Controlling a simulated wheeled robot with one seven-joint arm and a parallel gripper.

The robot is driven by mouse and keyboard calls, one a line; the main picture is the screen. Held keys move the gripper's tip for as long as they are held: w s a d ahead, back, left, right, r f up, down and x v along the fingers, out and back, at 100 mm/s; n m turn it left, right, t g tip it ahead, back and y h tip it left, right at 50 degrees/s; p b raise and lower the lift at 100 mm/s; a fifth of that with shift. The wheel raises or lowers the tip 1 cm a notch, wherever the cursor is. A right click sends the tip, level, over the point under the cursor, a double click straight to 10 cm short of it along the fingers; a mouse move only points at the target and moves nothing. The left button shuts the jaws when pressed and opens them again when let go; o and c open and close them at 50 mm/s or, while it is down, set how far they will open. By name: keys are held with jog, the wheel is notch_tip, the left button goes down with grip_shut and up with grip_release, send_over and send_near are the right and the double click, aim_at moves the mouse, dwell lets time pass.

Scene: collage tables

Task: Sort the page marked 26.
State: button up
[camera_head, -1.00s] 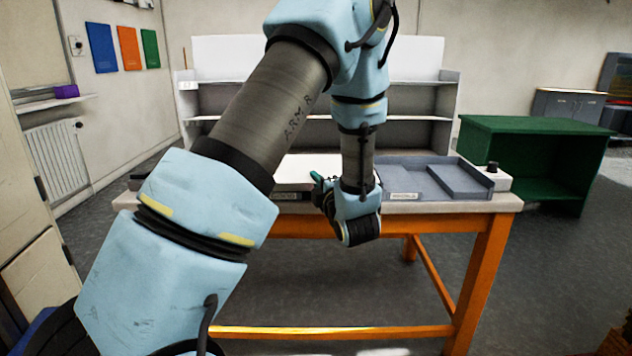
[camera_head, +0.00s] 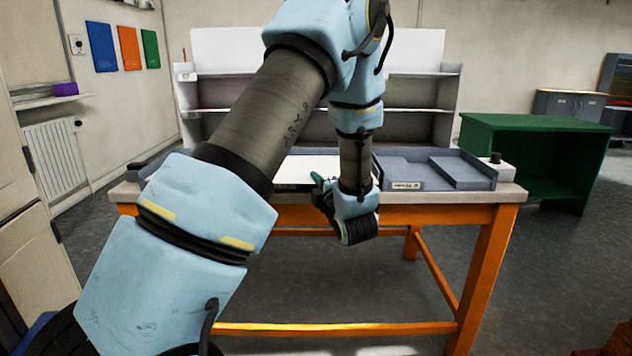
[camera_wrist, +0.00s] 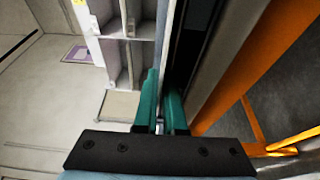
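My gripper (camera_head: 322,185), with teal fingers, is at the front edge of the table (camera_head: 470,212), partly hidden by my wrist. In the wrist view its two fingers (camera_wrist: 162,105) are a narrow gap apart, with a pale strip beyond them; I cannot tell whether they hold anything. A flat white surface (camera_head: 312,168), perhaps a page, lies behind the gripper on the table, partly hidden by my arm. A grey tray (camera_head: 445,172) with a label at its front stands to the right. No number 26 is readable.
A grey-white shelf unit (camera_head: 415,98) stands behind the table. A green cabinet (camera_head: 530,125) is to the right. Orange table legs (camera_head: 482,265) stand in front, with open floor below. Part of another grey tray edge (camera_head: 150,165) shows at the table's left.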

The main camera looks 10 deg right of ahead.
jog(key=o, duration=0.4)
jog(key=s, duration=0.3)
jog(key=s+d+b, duration=0.1)
jog(key=s, duration=0.6)
jog(key=shift+s+d, duration=0.3)
jog(key=shift+s, duration=0.05)
